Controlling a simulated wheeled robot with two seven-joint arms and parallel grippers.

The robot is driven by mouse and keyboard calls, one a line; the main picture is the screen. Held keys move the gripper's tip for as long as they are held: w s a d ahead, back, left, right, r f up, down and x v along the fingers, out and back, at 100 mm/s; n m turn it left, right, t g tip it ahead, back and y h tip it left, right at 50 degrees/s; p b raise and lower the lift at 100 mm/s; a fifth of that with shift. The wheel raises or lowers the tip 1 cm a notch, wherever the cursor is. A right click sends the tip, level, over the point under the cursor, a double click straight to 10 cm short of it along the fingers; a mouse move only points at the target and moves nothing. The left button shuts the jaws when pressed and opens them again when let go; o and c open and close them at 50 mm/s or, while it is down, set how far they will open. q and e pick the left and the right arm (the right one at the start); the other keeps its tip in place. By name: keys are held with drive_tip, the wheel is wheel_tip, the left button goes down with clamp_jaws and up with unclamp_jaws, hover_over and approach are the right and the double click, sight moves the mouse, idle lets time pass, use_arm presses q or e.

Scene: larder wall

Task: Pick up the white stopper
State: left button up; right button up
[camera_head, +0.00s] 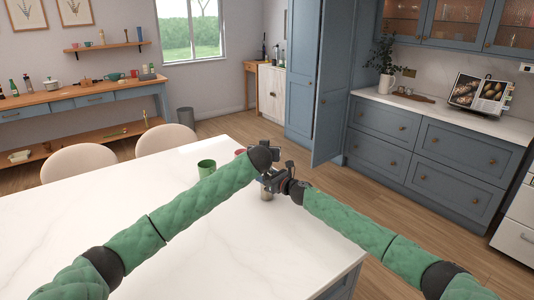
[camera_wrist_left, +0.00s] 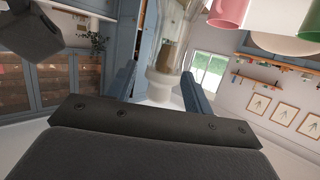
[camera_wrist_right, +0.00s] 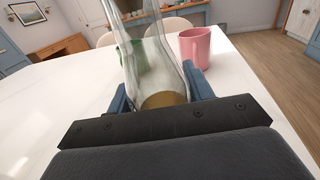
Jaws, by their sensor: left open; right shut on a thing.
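The white stopper (camera_wrist_left: 160,86) sits at the mouth end of a clear glass bottle (camera_wrist_left: 177,32), which looks upside down in the left wrist view. My left gripper (camera_wrist_left: 160,92) is open, with its fingers on either side of the stopper and a gap showing beside it. My right gripper (camera_wrist_right: 165,95) is shut on the bottle, which also shows in the right wrist view (camera_wrist_right: 152,65) with something brown at its bottom. In the head view my left gripper (camera_head: 270,160) is just above my right gripper (camera_head: 284,184); the stopper is hidden there.
The white table (camera_head: 110,230) is mostly clear. A green mug (camera_head: 206,168) and a pink mug (camera_wrist_right: 195,46) stand on it near the grippers. Two pale chairs (camera_head: 165,138) are at its far side. Blue drawers (camera_head: 430,150) stand to the right.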

use_arm(q)
drive_tip(key=shift+w+f, duration=0.2)
drive_tip(key=shift+w, duration=0.3)
drive_tip(key=c, duration=0.9)
wheel_tip(320, 180, up, 10)
use_arm(e)
drive_tip(key=o, duration=1.4)
